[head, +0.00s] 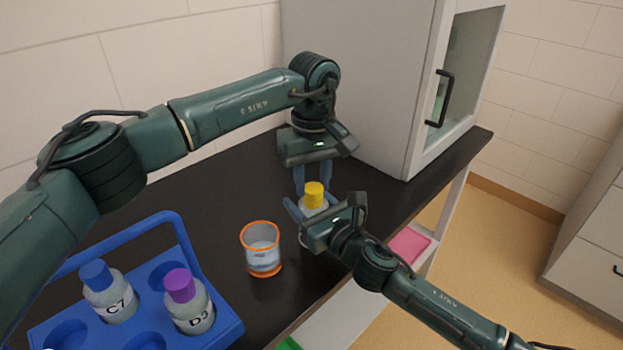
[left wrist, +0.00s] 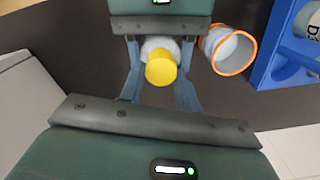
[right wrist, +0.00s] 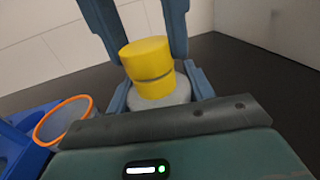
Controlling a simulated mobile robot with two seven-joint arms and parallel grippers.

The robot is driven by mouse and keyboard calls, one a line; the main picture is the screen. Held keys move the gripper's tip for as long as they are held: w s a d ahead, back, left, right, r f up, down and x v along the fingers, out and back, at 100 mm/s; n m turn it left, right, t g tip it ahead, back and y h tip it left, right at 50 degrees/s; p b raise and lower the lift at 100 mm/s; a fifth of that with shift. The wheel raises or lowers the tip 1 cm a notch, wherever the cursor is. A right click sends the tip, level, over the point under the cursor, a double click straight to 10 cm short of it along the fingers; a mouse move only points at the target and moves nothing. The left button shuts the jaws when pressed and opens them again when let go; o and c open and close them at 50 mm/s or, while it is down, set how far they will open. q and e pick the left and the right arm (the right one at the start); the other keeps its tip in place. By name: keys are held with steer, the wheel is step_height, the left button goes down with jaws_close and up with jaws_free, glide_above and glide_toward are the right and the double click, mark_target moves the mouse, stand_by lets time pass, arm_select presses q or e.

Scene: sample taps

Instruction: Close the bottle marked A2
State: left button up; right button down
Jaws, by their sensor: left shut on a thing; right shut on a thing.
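A pale bottle (head: 311,207) with a yellow cap (head: 314,190) is held upright over the dark bench. My right gripper (head: 304,211) is shut on the bottle's body from the side; the body also shows in the right wrist view (right wrist: 160,98). My left gripper (head: 313,184) reaches down from above, its fingers shut on the yellow cap, which shows in the left wrist view (left wrist: 161,70). The cap sits on top of the bottle, and a dark line runs around the yellow part in the right wrist view. The bottle's marking is hidden, so A2 cannot be read.
An orange-rimmed clear beaker (head: 262,250) stands left of the bottle. A blue carrier (head: 222,322) holds bottle C7 (head: 108,296) with a blue cap and bottle D3 (head: 188,306) with a purple cap. A grey cabinet (head: 360,80) stands behind on the bench (head: 200,215).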

arm_select(q)
steer(key=m, duration=0.7)
steer(key=shift+d, duration=0.15)
steer(key=m, duration=0.6)
steer(key=shift+d+m, duration=0.15)
steer(key=shift+m, duration=0.25)
steer(key=o, duration=1)
steer(key=shift+r, duration=2.3)
